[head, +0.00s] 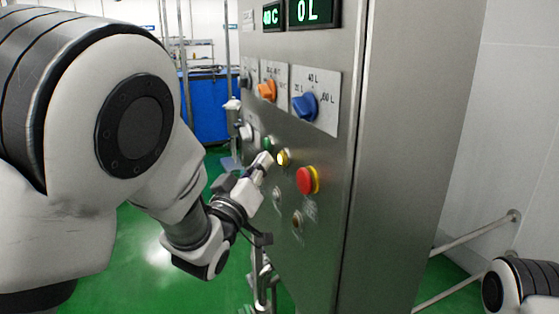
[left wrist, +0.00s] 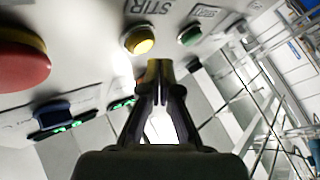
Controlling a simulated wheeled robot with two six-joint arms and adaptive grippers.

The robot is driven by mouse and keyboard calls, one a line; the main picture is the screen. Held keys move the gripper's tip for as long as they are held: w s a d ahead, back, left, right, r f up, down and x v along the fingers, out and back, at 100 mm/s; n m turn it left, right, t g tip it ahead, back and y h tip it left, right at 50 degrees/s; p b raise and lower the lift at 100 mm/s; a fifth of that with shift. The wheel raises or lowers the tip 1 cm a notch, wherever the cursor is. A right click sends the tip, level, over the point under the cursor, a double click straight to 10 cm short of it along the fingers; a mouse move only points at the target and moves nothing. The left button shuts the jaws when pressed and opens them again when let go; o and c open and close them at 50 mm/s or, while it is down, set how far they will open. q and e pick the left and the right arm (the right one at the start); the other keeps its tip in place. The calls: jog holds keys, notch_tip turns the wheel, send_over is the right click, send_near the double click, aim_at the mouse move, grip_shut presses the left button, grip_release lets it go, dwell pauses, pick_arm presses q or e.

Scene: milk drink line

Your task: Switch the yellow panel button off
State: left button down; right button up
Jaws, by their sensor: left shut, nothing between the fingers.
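The yellow panel button (head: 284,157) is on the steel panel, between a green button (head: 268,143) and a red button (head: 308,180). It looks lit. My left gripper (head: 266,160) is shut and empty, its tips just left of the yellow button in the head view. In the left wrist view the yellow button (left wrist: 140,40) is above the shut fingertips (left wrist: 158,64), a little to their left. I cannot tell whether the tips touch it. My right gripper is not in view; only part of my right arm shows at the lower right.
The panel (head: 330,215) also carries an orange knob (head: 267,90), a blue knob (head: 305,106) and small dark buttons below. The red button (left wrist: 22,58) is close by in the wrist view. Metal rails (head: 470,235) stand right of the cabinet; green floor is left.

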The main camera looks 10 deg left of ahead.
pick_arm(q)
jog(key=shift+w+d, duration=0.2)
jog(key=shift+d, duration=0.2)
jog(key=shift+w+d, duration=0.25)
jog(key=shift+d, duration=0.1)
dwell(0.7)
jog(key=shift+s+a+b, duration=0.5)
jog(key=shift+a+b, duration=0.05)
jog(key=shift+a, duration=0.25)
jog(key=s+a+b, duration=0.2)
jog(key=s+a, duration=0.1)
jog(key=a, duration=0.2)
jog(key=shift+s, duration=0.2)
dwell(2.2)
